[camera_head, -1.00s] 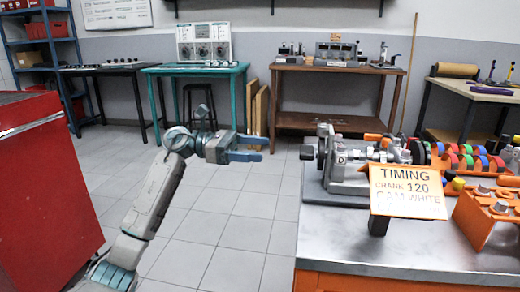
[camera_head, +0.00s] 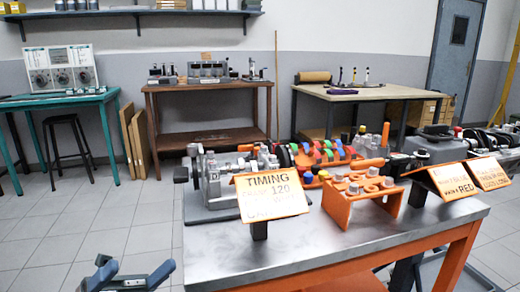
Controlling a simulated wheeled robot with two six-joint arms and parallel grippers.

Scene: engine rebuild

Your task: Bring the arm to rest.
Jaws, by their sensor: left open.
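My left gripper (camera_head: 132,274) shows at the bottom left of the head view, cut off by the lower edge. Its two fingers stand apart with nothing between them. It hangs over the tiled floor, to the left of the metal-topped workbench (camera_head: 300,244) and apart from it. The rest of my left arm is out of the picture. My right gripper is not in view.
The workbench carries a grey engine fixture (camera_head: 212,184), a TIMING sign (camera_head: 270,195), an orange bracket (camera_head: 352,205) and coloured rings (camera_head: 318,152). More signs (camera_head: 452,181) stand at right. A teal table (camera_head: 60,98) and stool (camera_head: 68,140) stand behind. Floor at left is clear.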

